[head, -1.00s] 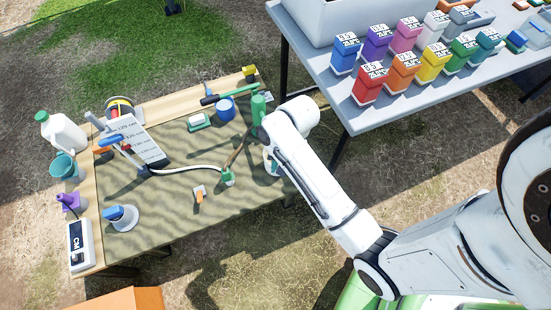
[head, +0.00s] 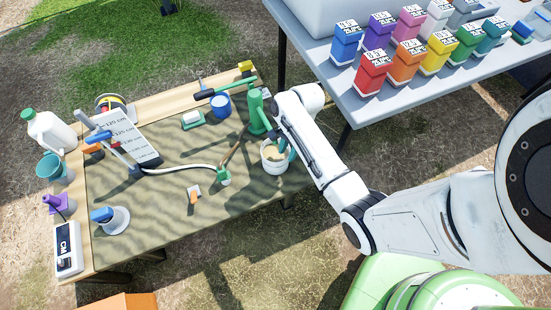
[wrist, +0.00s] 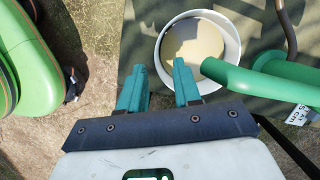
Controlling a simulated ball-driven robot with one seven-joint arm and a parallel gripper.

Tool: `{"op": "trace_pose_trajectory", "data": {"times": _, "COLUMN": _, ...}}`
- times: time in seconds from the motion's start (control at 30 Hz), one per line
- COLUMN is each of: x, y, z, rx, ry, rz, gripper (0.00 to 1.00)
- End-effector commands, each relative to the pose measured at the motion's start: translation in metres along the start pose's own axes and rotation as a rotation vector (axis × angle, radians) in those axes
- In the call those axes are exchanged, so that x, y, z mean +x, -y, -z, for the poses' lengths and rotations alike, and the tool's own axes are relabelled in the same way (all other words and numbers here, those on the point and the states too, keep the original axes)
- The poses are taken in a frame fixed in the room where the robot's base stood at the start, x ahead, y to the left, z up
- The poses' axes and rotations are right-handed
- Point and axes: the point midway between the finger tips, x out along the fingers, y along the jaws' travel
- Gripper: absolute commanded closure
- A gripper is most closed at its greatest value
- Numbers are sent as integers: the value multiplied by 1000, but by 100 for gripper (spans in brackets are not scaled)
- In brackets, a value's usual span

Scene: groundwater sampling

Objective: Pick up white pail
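The white pail (head: 274,167) stands upright on the right part of the cloth-covered table, beside the green hand pump (head: 257,113), with tan liquid inside. In the wrist view, the pail (wrist: 235,44) is at the top, right of centre, seen from above. My gripper (wrist: 159,66) is open and empty, its teal fingers apart. The right finger overlaps the pail's near left rim in that view; the left finger is outside the pail, to its left. I cannot tell whether the right finger touches it. In the head view, my arm partly hides the pail's right side.
A blue cup (head: 221,104) and a white hose (head: 180,168) are on the table. The grey table (head: 350,101) with coloured bottles stands behind my arm.

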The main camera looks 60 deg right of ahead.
Motion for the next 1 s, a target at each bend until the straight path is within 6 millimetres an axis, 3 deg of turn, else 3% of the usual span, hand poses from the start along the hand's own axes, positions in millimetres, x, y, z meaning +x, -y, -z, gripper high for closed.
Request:
{"op": "trace_pose_trajectory", "data": {"times": 0.13, "x": 19, "y": -1, "z": 0, "rx": 0, "ry": 0, "rz": -1, "gripper": 67}}
{"op": "trace_pose_trajectory", "data": {"times": 0.43, "x": 23, "y": 0, "z": 0, "rx": 0, "ry": -1, "rz": 0, "gripper": 67}}
{"op": "trace_pose_trajectory", "data": {"times": 0.8, "x": 23, "y": 0, "z": 0, "rx": -1, "ry": -1, "rz": 0, "gripper": 100}}
{"op": "trace_pose_trajectory", "data": {"times": 1.0, "x": 23, "y": 0, "z": 0, "rx": -1, "ry": -1, "rz": 0, "gripper": 100}}
